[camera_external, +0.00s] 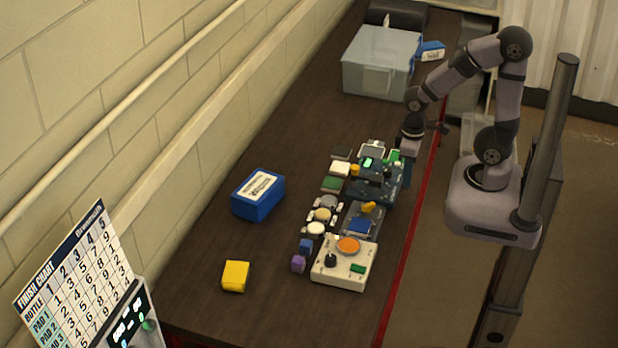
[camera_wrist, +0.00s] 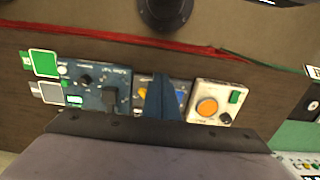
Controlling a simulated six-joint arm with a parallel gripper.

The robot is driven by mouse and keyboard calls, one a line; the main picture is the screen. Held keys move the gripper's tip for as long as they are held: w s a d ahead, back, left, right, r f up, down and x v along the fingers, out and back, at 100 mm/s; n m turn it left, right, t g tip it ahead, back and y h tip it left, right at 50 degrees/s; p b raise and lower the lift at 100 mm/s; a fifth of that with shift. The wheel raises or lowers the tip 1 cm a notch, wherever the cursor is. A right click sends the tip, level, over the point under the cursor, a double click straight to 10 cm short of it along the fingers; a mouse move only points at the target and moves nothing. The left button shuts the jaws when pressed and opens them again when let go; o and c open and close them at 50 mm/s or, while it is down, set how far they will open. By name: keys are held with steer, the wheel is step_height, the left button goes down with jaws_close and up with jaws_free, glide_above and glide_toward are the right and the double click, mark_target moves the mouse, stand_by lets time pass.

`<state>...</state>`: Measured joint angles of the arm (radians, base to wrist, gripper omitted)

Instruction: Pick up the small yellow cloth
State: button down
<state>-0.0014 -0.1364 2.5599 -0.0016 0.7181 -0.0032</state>
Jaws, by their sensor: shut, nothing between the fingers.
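In the external view a yellow folded block, which may be cloth or sponge (camera_external: 235,276), lies alone on the front left of the dark table. A smaller yellow piece (camera_external: 369,208) sits by a blue pad in a grey tray (camera_external: 352,215) among the devices; I cannot tell which one is the small yellow cloth. My gripper (camera_external: 408,150) is above the table's right edge, behind the devices and far from the yellow block. In the wrist view its dark fingers (camera_wrist: 161,98) are together and empty, partly covering the tray and bits of yellow and blue behind them.
A white panel with an orange button (camera_external: 345,264), a dark panel (camera_external: 378,182) and several small parts crowd the table's middle. A blue box (camera_external: 258,194) stands left. A clear bin (camera_external: 382,62) is at the back. The table's left front is mostly clear.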

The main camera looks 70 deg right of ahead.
stand_by(0.4)
steer(key=shift+c, duration=1)
jaws_free()
